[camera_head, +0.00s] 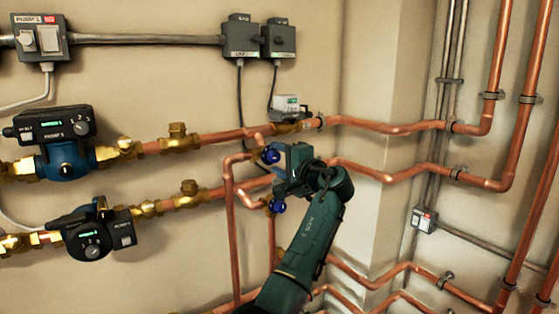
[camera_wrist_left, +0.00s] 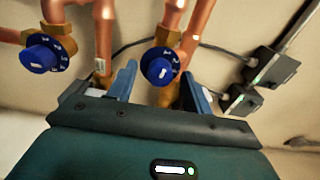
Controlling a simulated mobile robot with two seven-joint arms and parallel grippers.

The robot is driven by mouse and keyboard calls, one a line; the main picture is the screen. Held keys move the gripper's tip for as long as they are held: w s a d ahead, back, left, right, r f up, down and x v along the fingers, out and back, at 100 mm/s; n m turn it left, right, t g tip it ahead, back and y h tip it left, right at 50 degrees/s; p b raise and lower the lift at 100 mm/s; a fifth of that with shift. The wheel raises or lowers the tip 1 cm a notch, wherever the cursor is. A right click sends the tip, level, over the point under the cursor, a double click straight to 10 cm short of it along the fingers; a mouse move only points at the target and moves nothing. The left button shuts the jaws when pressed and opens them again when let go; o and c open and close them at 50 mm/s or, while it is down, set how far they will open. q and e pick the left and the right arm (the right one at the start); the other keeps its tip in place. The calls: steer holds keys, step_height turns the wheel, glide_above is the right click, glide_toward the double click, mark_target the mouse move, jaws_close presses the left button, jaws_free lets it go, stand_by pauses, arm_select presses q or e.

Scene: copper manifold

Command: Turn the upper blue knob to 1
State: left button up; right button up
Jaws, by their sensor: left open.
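The upper blue knob (camera_head: 270,154) sits on a brass valve of the copper manifold. In the left wrist view it shows as the knob (camera_wrist_left: 160,66) with a white pointer mark, lying between my fingertips. The lower blue knob (camera_head: 278,206) is below it; in the wrist view it is at the left (camera_wrist_left: 42,53), with white scale marks beside it. My left gripper (camera_head: 279,168) is open, its fingers (camera_wrist_left: 160,84) on either side of the upper knob. I see no clear contact. The upper knob's scale numbers are not readable. My right gripper is not in view.
Copper pipes (camera_head: 390,128) run along the wall around the manifold. Two black pumps (camera_head: 60,128) (camera_head: 92,240) are at the left. Grey boxes (camera_head: 240,38) hang above, and a small meter (camera_head: 290,105) stands just above the upper knob.

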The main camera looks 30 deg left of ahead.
arm_select(q)
steer(key=b+v, duration=0.1)
steer(key=v, duration=1.2)
steer(key=shift+d, duration=0.1)
